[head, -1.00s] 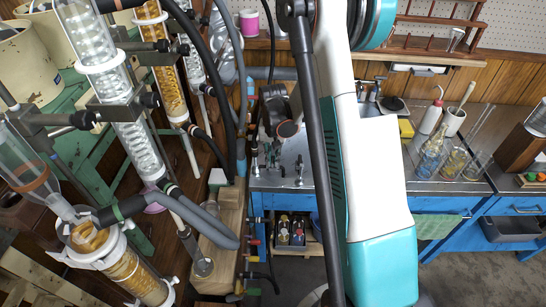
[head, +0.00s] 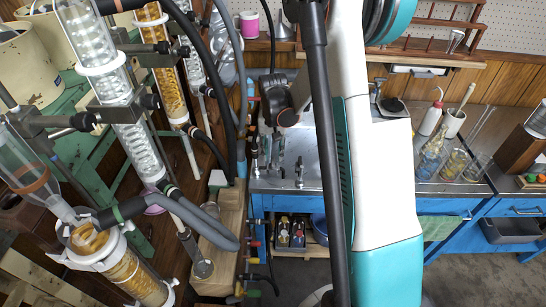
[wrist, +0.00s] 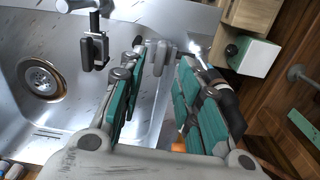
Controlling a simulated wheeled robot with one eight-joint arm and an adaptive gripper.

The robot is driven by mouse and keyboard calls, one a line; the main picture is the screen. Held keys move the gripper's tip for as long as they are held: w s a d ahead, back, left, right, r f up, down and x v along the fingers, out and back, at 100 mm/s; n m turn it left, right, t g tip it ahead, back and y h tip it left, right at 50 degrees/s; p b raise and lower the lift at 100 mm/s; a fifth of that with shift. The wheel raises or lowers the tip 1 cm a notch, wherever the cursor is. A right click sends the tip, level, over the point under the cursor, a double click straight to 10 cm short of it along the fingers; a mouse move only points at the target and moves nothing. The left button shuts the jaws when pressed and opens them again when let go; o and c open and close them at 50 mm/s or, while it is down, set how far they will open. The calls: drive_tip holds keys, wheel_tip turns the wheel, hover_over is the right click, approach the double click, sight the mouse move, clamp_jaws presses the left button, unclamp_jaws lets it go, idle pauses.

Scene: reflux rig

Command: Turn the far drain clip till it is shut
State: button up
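My gripper (wrist: 163,75) is open in the wrist view, with a clear gap between its two teal-padded fingers. In the head view it hangs over the metal sink bench, partly hidden behind my arm. Nothing is visibly held. A black hose-like end (wrist: 224,94) with a pale collar lies by the right finger and is partly covered by it. I cannot tell whether this belongs to the far drain clip. In the head view, small coloured handles, one of them red (head: 254,243), stick out beside the wooden beam. Which of them is the far drain clip, and its angle, I cannot tell.
The steel sink (wrist: 60,125) with its round drain (wrist: 42,78) and a tap (wrist: 96,45) lies left of my fingers. A white-faced block (wrist: 252,56) stands to the right. Glass columns (head: 125,110) and hoses crowd the left, beside the wooden beam (head: 222,235).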

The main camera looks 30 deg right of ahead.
wheel_tip(320, 180, up, 8)
idle(0.4)
drive_tip(key=shift+r, duration=0.1)
wheel_tip(320, 180, up, 10)
drive_tip(key=n+t+p, duration=0.2)
drive_tip(key=n, duration=0.1)
hover_over(273, 161)
drive_tip(key=s+a, duration=0.3)
drive_tip(key=a, duration=0.3)
drive_tip(key=s+a+r+n+t, duration=0.2)
drive_tip(key=s+a+r, duration=0.2)
drive_tip(key=r, duration=0.1)
drive_tip(key=s+a+n+t+b, duration=0.1)
drive_tip(key=s+a, duration=0.2)
drive_tip(key=s, duration=0.4)
drive_tip(key=s+a+f+n+t+b, duration=0.1)
drive_tip(key=s+a+t, duration=0.1)
drive_tip(key=s+a, duration=0.2)
drive_tip(key=s, duration=0.3)
drive_tip(key=shift+s, duration=0.3)
